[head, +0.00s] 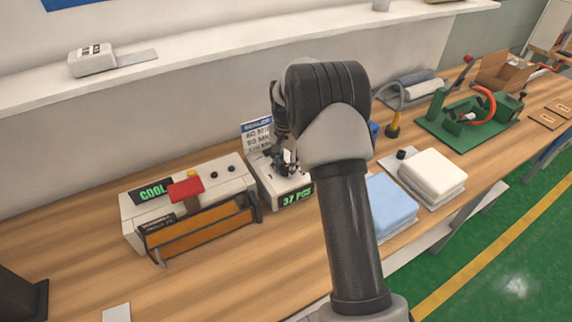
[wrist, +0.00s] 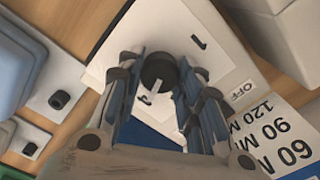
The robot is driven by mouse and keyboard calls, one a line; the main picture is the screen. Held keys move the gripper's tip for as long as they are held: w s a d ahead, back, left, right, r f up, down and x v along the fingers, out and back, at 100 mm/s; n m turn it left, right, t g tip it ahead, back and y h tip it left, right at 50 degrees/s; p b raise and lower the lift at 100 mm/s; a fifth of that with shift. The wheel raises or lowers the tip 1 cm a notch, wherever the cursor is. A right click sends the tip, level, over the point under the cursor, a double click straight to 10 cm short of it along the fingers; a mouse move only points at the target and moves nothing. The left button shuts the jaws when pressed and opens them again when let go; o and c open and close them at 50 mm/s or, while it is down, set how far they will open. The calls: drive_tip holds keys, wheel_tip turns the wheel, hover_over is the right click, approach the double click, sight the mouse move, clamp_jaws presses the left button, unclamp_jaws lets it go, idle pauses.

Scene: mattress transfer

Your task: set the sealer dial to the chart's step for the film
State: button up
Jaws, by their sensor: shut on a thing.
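The dial (wrist: 158,72) is a dark round knob on a white panel in the wrist view. My gripper (wrist: 160,76) is shut on it, one finger on each side. A small pale mark shows at the knob's lower edge. In the head view the chart (head: 256,131) stands behind my gripper (head: 287,168), over a white box (head: 270,182) with a green "37 PCS" display.
A white machine (head: 212,172) with a red handle and a green "COOL" display stands at left. Folded blue (head: 390,203) and white (head: 432,172) stacks lie right of my arm. A green fixture (head: 470,118) is farther back.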

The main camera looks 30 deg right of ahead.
sight(286, 166)
drive_tip(key=shift+r+n+p, duration=0.1)
drive_tip(key=shift+n+p, duration=0.3)
drive_tip(key=shift+c, duration=0.3)
drive_tip(key=n+p, duration=0.2)
drive_tip(key=n, duration=0.1)
drive_tip(key=shift+n, duration=0.4)
drive_tip(key=n+p, duration=0.2)
drive_tip(key=n, duration=0.3)
drive_tip(key=o, duration=1.1)
wheel_tip(286, 166, up, 12)
drive_tip(key=shift+f, duration=0.1)
